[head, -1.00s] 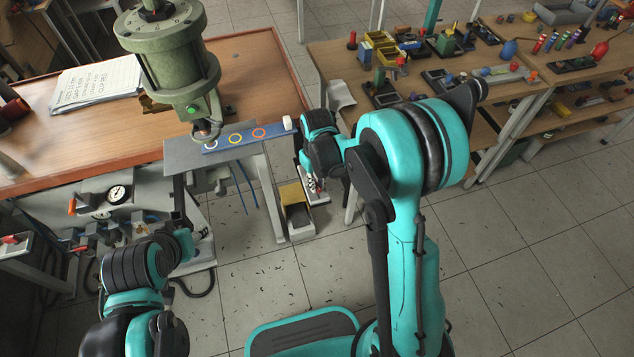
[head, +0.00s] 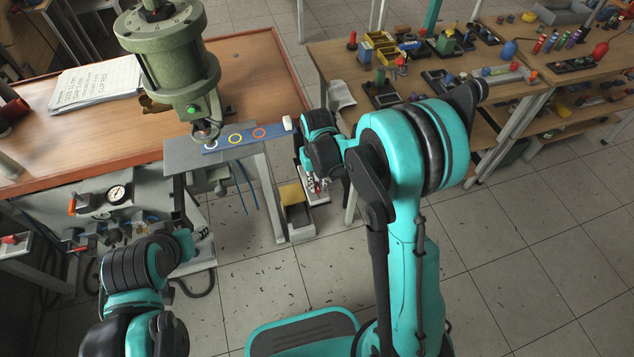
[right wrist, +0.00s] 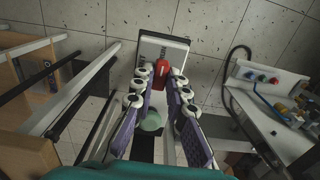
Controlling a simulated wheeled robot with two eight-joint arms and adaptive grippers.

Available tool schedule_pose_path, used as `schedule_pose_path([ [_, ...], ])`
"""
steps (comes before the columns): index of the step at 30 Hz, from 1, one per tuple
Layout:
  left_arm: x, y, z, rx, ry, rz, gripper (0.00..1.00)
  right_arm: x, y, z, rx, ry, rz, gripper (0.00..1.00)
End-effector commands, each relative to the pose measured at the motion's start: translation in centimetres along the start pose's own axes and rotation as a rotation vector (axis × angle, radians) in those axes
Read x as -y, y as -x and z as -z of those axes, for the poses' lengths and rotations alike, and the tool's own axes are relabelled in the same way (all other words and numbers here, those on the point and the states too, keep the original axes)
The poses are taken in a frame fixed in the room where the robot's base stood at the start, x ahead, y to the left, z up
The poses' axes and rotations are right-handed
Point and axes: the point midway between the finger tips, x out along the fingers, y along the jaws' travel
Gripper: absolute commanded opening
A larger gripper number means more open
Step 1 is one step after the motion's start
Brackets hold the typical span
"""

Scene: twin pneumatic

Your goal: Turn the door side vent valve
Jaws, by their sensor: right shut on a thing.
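The vent valve shows as a red handle (right wrist: 162,72) with a small white mark, in front of a pale plate (right wrist: 165,50) in the right wrist view. My right gripper (right wrist: 160,80) has its two purple-padded, white-rollered fingers closed in on this handle from both sides, near their tips. In the head view my right gripper (head: 315,184) is small, low beside the bench end, with a bit of red at its fingers. My left arm comes in at the lower left; its dark end (head: 179,205) is near the press stand, and its fingers cannot be made out.
A green press (head: 170,65) stands over a grey plate with a blue strip (head: 248,137). A wooden bench (head: 245,60) lies behind it, with a gauge panel (head: 95,200) below. A small bin (head: 297,215) stands left of my right gripper.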

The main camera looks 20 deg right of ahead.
Motion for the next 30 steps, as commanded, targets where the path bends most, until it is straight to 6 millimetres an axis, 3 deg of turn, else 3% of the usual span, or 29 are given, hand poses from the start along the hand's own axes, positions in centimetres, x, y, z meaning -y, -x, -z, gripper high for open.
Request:
schedule_pose_path([
  [1,0.0,0.0,0.0,0.000,0.000,0.000,0.46,0.0,0.0,0.1,-0.002,-0.001,0.000,0.00],
  [2,0.0,0.0,0.0,0.000,0.000,0.000,0.46,0.0,0.0,0.1,-0.002,-0.001,0.000,0.21],
  [3,0.0,0.0,0.0,0.000,0.000,0.000,0.46,0.0,0.0,0.1,-0.002,-0.001,0.000,0.32],
  [4,0.0,0.0,0.0,0.000,0.000,0.000,0.46,0.0,0.0,0.1,-0.002,-0.001,0.000,0.34],
  [16,0.0,0.0,0.0,0.000,0.000,0.000,0.46,0.0,0.9,0.0,-0.001,0.000,0.000,0.34],
  [30,0.0,0.0,0.0,0.000,0.000,0.000,0.46,0.0,10.1,0.0,-0.001,0.000,0.000,0.34],
])
